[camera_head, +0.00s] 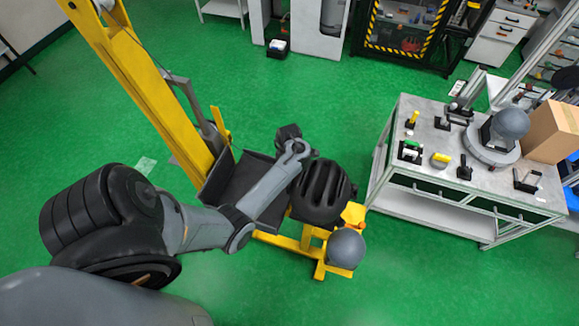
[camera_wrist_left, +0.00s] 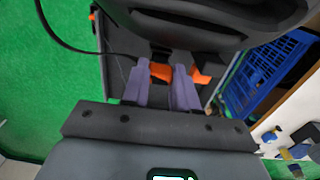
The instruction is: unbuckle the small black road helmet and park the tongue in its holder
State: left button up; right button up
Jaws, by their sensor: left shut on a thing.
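The black road helmet (camera_head: 320,190), with long vents, sits at the yellow drop tower, and its dark underside (camera_wrist_left: 215,18) fills the top of the left wrist view. My left arm reaches in from the left and its wrist is at the helmet's left edge; the fingers are hidden in the head view. In the left wrist view my left gripper (camera_wrist_left: 173,75) is shut below the helmet on an orange buckle part (camera_wrist_left: 160,71). Another orange bit (camera_wrist_left: 200,77) shows right of the fingers. I cannot tell tongue from buckle body. The tongue holder is not identifiable. My right gripper is out of view.
A yellow tower column (camera_head: 155,75) stands left of the helmet, with a grey ball-shaped headform (camera_head: 345,248) below right. A metal workbench (camera_head: 395,150) at right carries tools, another headform (camera_head: 510,123) and a cardboard box (camera_head: 552,132). A blue crate (camera_wrist_left: 268,75) shows in the wrist view.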

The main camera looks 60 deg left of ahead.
pick_arm(q)
jog(key=shift+f+b, duration=0.35)
jog(key=shift+f, duration=0.6)
dwell(1.1)
dwell(0.4)
jog(key=o, duration=0.9)
jog(key=shift+r, duration=0.1)
jog(key=shift+s+a+r+p, duration=0.15)
jog(key=shift+a+r+p, duration=0.05)
jog(key=shift+r+p, duration=0.4)
jog(key=shift+s+a+r+p, duration=0.15)
jog(key=shift+r+p, duration=0.3)
jog(key=shift+r, duration=0.25)
notch_tip(320, 180, up, 7)
jog(key=s+a, duration=0.1)
jog(key=shift+s+a, duration=0.25)
jog(key=shift+r, duration=0.1)
